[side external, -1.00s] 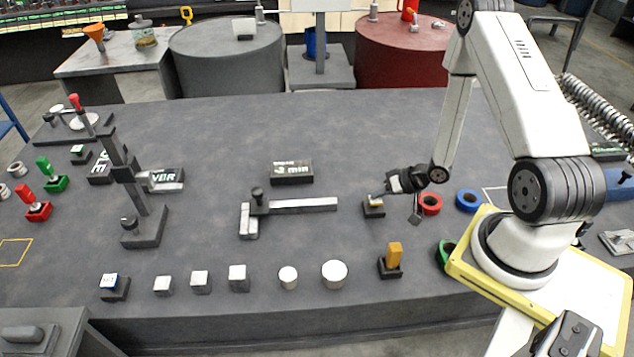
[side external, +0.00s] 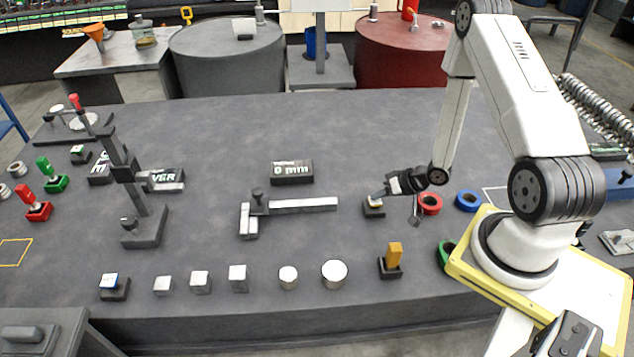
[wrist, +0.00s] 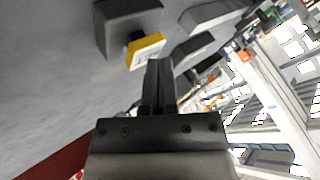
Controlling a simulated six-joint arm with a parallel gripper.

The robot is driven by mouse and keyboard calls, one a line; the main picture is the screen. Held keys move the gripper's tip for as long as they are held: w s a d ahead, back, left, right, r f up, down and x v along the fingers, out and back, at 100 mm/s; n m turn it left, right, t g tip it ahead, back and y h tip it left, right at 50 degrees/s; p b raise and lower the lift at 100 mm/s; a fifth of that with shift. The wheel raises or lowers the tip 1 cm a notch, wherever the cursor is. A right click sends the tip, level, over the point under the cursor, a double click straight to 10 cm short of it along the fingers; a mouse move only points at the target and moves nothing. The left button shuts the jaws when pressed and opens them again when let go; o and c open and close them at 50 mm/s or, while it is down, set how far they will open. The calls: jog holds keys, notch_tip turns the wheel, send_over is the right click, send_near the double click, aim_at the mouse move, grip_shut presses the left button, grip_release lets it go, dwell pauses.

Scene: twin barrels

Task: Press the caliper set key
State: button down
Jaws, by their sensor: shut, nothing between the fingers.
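The set key (side external: 374,208) is a small dark block with a light, yellowish cap, standing right of the caliper. In the wrist view the yellow cap (wrist: 145,50) with a pale label sits on its dark base (wrist: 128,22). My gripper (side external: 379,196) is shut and empty, its tips at the top of the key. In the wrist view the shut fingers (wrist: 160,68) reach the cap's edge; they partly overlap it, and I cannot tell how firmly they touch. The caliper (side external: 300,205) lies flat with a dark slider near its left end. Its display (side external: 292,172) reads "0 mm".
Red (side external: 429,203) and blue (side external: 468,200) rings lie right of the key. An orange key (side external: 394,255) stands in front. Several white blocks and cylinders (side external: 288,278) line the front edge. A dark stand (side external: 145,228) is at left. The table behind the display is clear.

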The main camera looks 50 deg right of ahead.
aim_at(377, 201)
jog(key=shift+r, duration=0.95)
jog(key=shift+r, duration=2.5)
jog(key=shift+w+r, duration=0.1)
